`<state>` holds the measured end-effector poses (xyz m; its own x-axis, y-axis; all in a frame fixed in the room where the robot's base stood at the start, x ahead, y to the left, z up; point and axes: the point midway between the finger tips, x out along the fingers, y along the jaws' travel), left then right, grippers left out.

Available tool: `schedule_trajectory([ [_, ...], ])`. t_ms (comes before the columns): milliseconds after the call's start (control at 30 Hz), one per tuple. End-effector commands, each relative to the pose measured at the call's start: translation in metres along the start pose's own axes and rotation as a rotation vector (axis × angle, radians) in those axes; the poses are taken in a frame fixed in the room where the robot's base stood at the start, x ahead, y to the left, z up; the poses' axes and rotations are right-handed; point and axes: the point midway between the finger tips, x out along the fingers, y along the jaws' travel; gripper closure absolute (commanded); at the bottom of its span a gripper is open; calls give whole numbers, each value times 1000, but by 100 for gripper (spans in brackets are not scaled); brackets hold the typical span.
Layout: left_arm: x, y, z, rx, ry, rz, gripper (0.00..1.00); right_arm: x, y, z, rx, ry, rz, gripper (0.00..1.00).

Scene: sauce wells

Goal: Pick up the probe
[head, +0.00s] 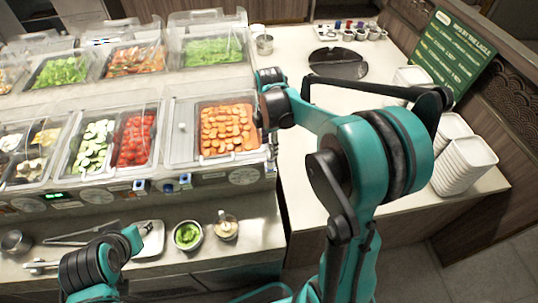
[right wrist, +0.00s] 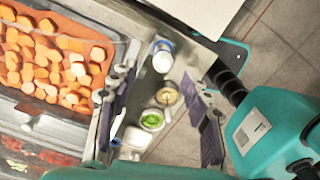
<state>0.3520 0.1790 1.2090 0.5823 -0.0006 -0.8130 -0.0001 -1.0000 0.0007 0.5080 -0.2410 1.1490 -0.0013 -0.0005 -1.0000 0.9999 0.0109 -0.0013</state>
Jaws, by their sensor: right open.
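I cannot pick out the probe for certain in either view. In the right wrist view my right gripper (right wrist: 162,110) is open, with its two dark fingers well apart and nothing between the tips. It points down over the front counter edge. Beyond the fingers stand a small white bottle with a blue part (right wrist: 163,56), a small cup (right wrist: 167,95) and a bowl of green slices (right wrist: 152,120). In the head view my right gripper (head: 267,108) is near the right edge of the carrot pan, partly hidden by my arm. My left gripper cannot be made out; only part of that arm shows.
The carrot pan (head: 228,130) sits in the salad bar beside the tomato pan (head: 135,138). Tongs (head: 80,233) and a white tray (head: 150,240) lie on the front ledge. White stacked containers (head: 462,165) stand on the right counter, which has free room at its front.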

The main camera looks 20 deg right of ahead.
Motion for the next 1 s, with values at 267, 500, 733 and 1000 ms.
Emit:
schedule_trajectory([
  [267, 5, 0, 4, 0, 0, 0, 60, 40, -5, 2, 2, 0, 2, 52],
  [500, 7, 0, 5, 0, 0, 0, 60, 62, -5, 1, 3, 0, 2, 52],
  [733, 7, 0, 4, 0, 0, 0, 60, 62, -5, 1, 3, 0, 2, 60],
  [1000, 7, 0, 5, 0, 0, 0, 60, 62, -5, 1, 3, 0, 2, 100],
])
